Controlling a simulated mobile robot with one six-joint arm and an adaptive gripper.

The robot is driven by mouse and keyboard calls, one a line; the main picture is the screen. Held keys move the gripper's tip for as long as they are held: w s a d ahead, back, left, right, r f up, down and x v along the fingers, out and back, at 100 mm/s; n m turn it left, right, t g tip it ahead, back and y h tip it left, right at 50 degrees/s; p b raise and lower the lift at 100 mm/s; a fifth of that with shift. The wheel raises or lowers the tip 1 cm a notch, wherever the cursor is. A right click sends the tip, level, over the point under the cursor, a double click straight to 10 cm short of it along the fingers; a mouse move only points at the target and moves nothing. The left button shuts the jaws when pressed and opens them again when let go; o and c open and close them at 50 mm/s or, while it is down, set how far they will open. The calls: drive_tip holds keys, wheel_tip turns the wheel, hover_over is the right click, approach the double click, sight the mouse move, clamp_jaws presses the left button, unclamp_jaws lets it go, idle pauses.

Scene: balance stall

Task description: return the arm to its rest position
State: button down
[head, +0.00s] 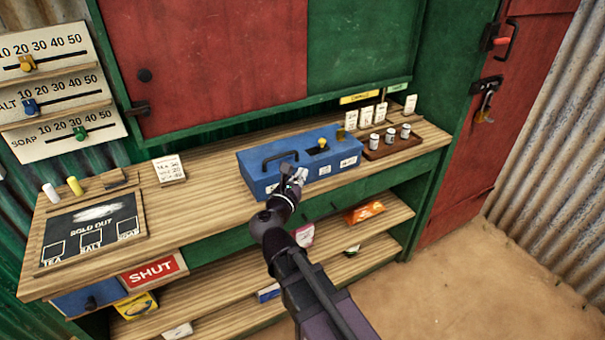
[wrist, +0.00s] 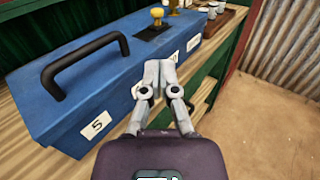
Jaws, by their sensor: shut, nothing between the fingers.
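My gripper (head: 297,176) is shut and empty. It hovers at the front of the blue box (head: 258,184) on the wooden counter, and I cannot tell whether it touches the box. In the wrist view my gripper (wrist: 160,68) has its fingertips together, in front of the box's front face. The blue box (wrist: 75,98) has a black handle on top, a yellow knob (wrist: 157,13) in a dark slot, and white labels on its front. My arm reaches up from the bottom of the head view.
A wooden tray (head: 398,148) with small containers stands right of the box. A chalkboard (head: 93,232) lies at the counter's left. Sliders (head: 58,90) hang on the wall. Open floor (head: 470,285) lies at right.

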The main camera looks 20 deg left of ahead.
idle(0.3)
drive_tip(key=w+d+f+m+g+h, duration=0.25)
drive_tip(key=d+m, duration=0.35)
drive_tip(key=d, duration=0.3)
drive_tip(key=w+d+f+m+g+h, duration=0.25)
drive_tip(key=d+f+m, duration=0.2)
drive_tip(key=d, duration=0.35)
drive_tip(key=w+d+f+m+g+h, duration=0.1)
drive_tip(key=w+d+f+m+g, duration=0.15)
drive_tip(key=d+m, duration=0.55)
drive_tip(key=s+d+f+m+g+y, duration=0.2)
drive_tip(key=s+d+f+m+g, duration=0.15)
drive_tip(key=d+m, duration=0.3)
drive_tip(key=s+d+f+m+g+y, duration=0.25)
drive_tip(key=d+m+g, duration=0.2)
drive_tip(key=d, duration=0.25)
drive_tip(key=s+d+f+m+g+y, duration=0.1)
drive_tip(key=s+d+f+m+g, duration=0.25)
drive_tip(key=d+m, duration=0.35)
wheel_tip(320, 180, up, 13)
drive_tip(key=t+p, duration=0.1)
drive_tip(key=p, duration=1.1)
drive_tip(key=shift+s+p, duration=0.2)
drive_tip(key=shift+p, duration=0.15)
